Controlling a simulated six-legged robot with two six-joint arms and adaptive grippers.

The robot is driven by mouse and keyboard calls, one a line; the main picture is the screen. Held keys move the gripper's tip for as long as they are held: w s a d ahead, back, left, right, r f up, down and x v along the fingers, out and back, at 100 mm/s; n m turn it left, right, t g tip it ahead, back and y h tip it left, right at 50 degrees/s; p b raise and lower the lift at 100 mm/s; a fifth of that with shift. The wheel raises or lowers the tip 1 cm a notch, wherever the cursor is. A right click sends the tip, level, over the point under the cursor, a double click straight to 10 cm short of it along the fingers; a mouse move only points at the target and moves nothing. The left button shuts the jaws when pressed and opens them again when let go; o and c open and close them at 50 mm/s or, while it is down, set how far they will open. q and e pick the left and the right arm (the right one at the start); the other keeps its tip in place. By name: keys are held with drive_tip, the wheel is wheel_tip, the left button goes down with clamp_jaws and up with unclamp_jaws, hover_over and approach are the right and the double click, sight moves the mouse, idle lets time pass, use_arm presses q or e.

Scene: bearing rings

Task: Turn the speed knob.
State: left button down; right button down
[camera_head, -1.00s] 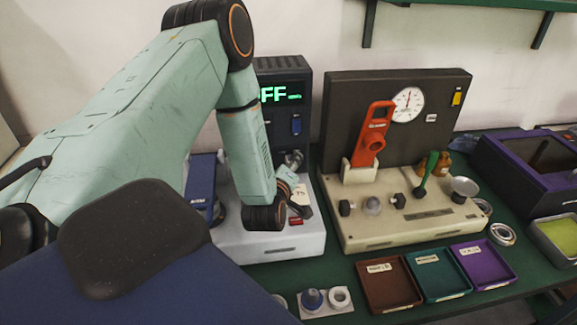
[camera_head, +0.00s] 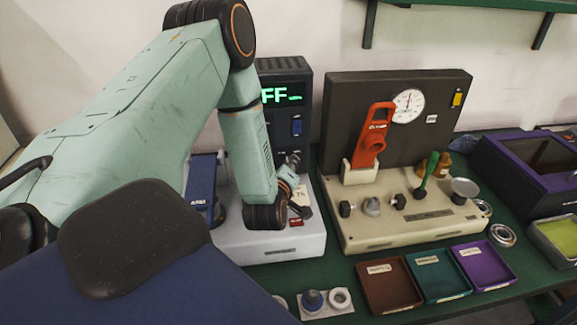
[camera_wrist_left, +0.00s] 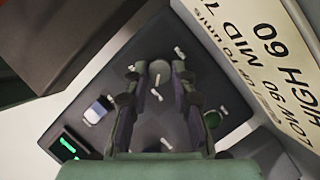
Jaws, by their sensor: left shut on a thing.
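The grey round speed knob (camera_wrist_left: 159,70) sits on a dark panel with white tick marks around it in the left wrist view. My left gripper (camera_wrist_left: 158,88) has one finger on each side of the knob and is shut on it. In the head view, my left gripper (camera_head: 291,163) is at the front of the dark control unit (camera_head: 289,78), largely hidden behind my own forearm, and the knob cannot be made out. My right gripper is not in view.
A label card (camera_wrist_left: 270,40) lists LOW, MID and HIGH values. A beige press base (camera_head: 400,230) with an orange lever (camera_head: 372,135) stands to the right, behind three coloured trays (camera_head: 437,275).

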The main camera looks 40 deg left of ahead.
use_arm(q)
drive_tip(key=m+g+p, duration=0.2)
drive_tip(key=m+p, duration=0.1)
drive_tip(key=shift+d+r+y, duration=0.15)
drive_tip(key=shift+d+y, duration=0.05)
drive_tip(key=shift+y, duration=0.1)
drive_tip(key=shift+w+d+m+g+y+p, duration=0.1)
drive_tip(key=shift+m+g+y+p, duration=0.2)
drive_tip(key=shift+m+g+p, duration=0.55)
drive_tip(key=shift+w+m+g+y, duration=0.1)
drive_tip(key=shift+m+g+y, duration=0.35)
drive_tip(key=shift+m, duration=0.6)
drive_tip(key=shift+w+d+m+g+y+p, duration=0.1)
drive_tip(key=shift+m+g+y+p, duration=0.35)
drive_tip(key=shift+m, duration=0.35)
drive_tip(key=shift+m+g+y, duration=0.5)
drive_tip(key=shift+m+g, duration=0.05)
drive_tip(key=shift+m, duration=0.35)
